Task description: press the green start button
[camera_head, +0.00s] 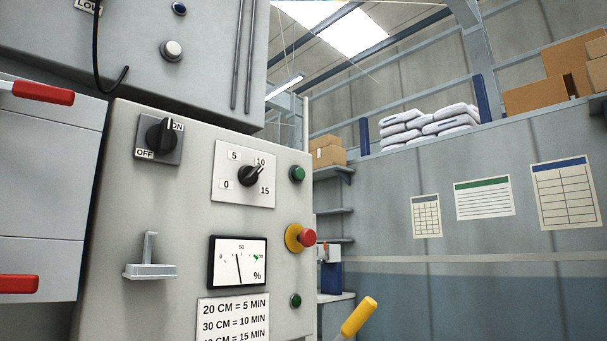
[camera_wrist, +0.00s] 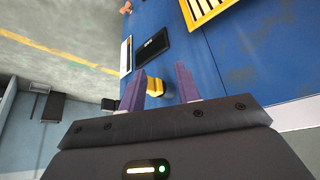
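The grey control panel (camera_head: 190,200) fills the left of the head view. A green button (camera_head: 298,173) sits near its upper right edge, beside the 0–15 dial (camera_head: 250,176). A second green button (camera_head: 296,300) sits lower on the same edge, below the red emergency knob (camera_head: 307,237). No label tells which one is start. My gripper (camera_wrist: 161,72) shows only in the wrist view. Its two purple fingers are apart with nothing held between them. Neither green button can be made out in the wrist view.
The ON/OFF switch (camera_head: 162,134) points to ON. A percent gauge (camera_head: 238,262) is on the panel. A yellow-tipped handle (camera_head: 358,317) stands right of the panel. A blue surface (camera_wrist: 220,60) lies beyond my fingers, with a yellow part (camera_wrist: 155,87) near them.

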